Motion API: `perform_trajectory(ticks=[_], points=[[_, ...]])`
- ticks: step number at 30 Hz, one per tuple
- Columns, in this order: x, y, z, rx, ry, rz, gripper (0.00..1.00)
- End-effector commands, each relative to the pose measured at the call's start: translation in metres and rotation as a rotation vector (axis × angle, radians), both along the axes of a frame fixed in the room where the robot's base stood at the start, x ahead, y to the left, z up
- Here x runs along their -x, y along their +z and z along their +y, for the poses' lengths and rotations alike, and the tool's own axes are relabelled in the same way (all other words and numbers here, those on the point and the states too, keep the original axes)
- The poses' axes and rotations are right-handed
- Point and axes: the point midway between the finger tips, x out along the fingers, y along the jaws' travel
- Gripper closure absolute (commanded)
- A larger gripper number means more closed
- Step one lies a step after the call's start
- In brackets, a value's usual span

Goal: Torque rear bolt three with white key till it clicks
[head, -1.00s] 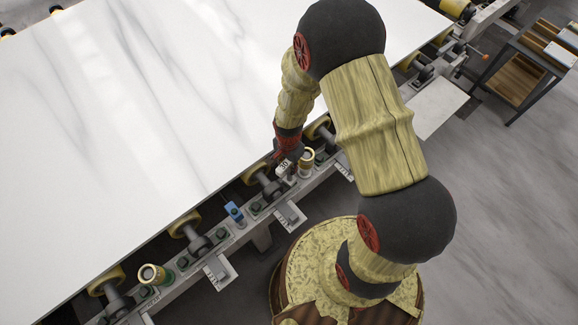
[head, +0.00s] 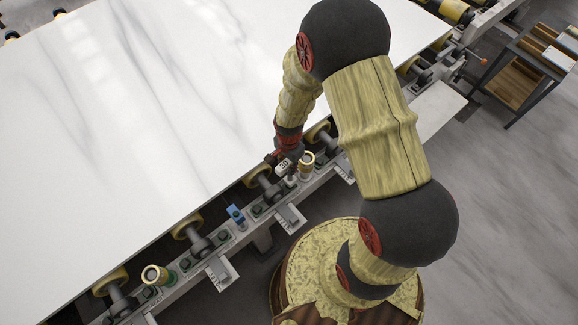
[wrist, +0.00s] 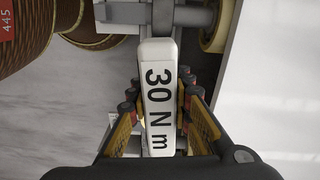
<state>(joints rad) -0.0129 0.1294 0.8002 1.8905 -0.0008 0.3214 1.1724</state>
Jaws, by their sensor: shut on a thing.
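The white key (wrist: 158,95) is marked "30 N m" and lies between the fingers of my gripper (wrist: 160,103) in the wrist view. My gripper is shut on it, one finger on each side. In the head view the key (head: 283,168) shows below my gripper (head: 287,154), over the grey rail beside a roller. The far end of the key and any bolt under it are hidden, so I cannot tell whether it is seated. Dark bolts (head: 257,211) stand along the rail; I cannot read which is rear bolt three.
A brass-topped cylinder (head: 306,164) stands close right of the key. A blue key (head: 236,214) and a green-and-brass cylinder (head: 157,274) stand further left on the rail. The white slab (head: 130,130) lies over the rollers. A shelf cart (head: 530,70) stands at upper right.

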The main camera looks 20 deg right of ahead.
Motion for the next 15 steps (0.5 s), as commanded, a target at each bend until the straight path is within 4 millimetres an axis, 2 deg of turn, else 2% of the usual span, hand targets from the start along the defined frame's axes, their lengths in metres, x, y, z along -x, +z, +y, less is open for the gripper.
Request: perform_trajectory(ticks=[15], points=[[-0.0004,0.0079,0.0,0.0,0.0,-0.001,1.0]])
